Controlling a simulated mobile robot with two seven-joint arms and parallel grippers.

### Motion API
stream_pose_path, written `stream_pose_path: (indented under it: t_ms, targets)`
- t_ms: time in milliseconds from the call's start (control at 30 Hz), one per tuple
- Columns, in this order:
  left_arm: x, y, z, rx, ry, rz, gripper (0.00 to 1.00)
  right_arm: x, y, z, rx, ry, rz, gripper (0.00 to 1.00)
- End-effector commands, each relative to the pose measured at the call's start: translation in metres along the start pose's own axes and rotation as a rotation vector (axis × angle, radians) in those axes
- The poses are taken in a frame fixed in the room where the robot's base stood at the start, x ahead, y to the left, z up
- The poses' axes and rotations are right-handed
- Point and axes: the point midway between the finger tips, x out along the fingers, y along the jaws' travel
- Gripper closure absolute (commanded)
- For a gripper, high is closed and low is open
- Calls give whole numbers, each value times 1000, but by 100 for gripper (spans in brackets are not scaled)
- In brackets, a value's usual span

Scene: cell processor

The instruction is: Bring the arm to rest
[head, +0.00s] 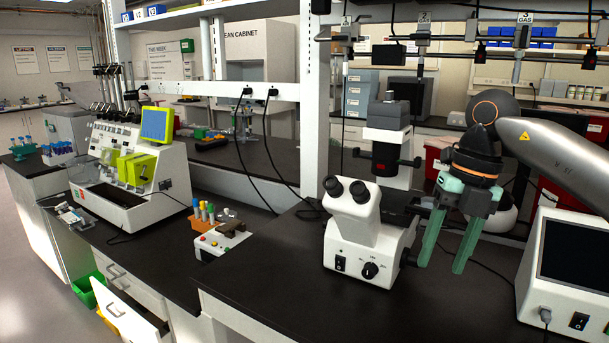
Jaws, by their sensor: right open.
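My right gripper (447,254) is in the head view, right of the middle. Its arm comes in from the right edge. Its two green fingers point down and stand apart, with nothing between them. It hangs above the black bench, just right of the white microscope (360,232), and hides part of what is behind it. I cannot tell whether it touches the microscope. My left gripper is not in view.
A white cell processor (180,195) with a yellow-green screen stands on the left bench. A white box with a dark screen (572,255) stands at right. A drawer (125,310) is open below.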

Motion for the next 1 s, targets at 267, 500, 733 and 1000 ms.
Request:
stream_pose_path:
  t_ms: [267,500,733,1000]
  targets:
    - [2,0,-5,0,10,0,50,100,105,-31,-210,191,408,45]
    - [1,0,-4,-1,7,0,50,142,193,-80,-221,350,913,45]
    - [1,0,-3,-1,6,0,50,145,236,-97,-2,438,1380,45]
    - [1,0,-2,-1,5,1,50,161,223,-67,519,430,1783,45]
